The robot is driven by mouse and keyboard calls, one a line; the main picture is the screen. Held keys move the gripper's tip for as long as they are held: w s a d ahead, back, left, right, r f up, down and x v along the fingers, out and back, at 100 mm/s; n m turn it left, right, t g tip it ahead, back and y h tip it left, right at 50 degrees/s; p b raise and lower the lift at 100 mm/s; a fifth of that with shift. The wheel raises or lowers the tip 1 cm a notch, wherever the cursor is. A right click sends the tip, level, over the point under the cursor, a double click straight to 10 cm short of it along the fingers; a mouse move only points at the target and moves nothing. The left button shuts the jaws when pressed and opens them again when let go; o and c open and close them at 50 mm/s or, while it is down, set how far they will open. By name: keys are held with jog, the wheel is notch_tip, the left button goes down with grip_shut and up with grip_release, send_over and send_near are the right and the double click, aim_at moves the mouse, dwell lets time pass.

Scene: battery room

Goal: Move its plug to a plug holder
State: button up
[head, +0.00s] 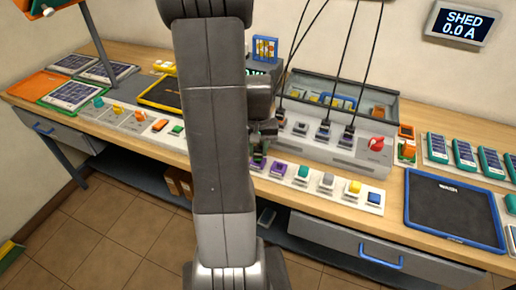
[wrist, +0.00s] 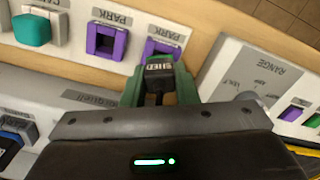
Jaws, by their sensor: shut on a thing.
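My gripper (wrist: 158,82) is shut on a small black plug (wrist: 158,70) with a white label, held between its green fingers. The plug's front end is at the near edge of a purple plug holder (wrist: 166,46) marked PARK. I cannot tell whether it is seated in it. A second purple PARK holder (wrist: 105,40) beside it on the left is empty. In the head view my gripper (head: 259,150) is partly hidden by my arm, above the front row of holders. The purple holder (head: 278,170) shows just right of it there.
The holder row continues right with teal (head: 303,172), grey, yellow (head: 353,187) and blue pieces. Behind stands a grey unit with cabled plugs (head: 325,131) and a red knob (head: 376,144). Cables hang above it. A blue-rimmed tray (head: 408,222) lies right. A RANGE panel (wrist: 255,75) stands close right.

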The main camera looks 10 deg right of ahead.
aim_at(258, 148)
jog(key=shift+f+b, duration=0.55)
jog(key=shift+f, duration=0.1)
dwell(0.6)
jog(key=o, duration=0.7)
jog(key=shift+r, duration=0.15)
jog(key=shift+r+p, duration=4.25)
jog(key=shift+r, duration=1.2)
jog(key=shift+f, duration=0.15)
notch_tip(258, 148, down, 9)
jog(key=b, duration=0.7)
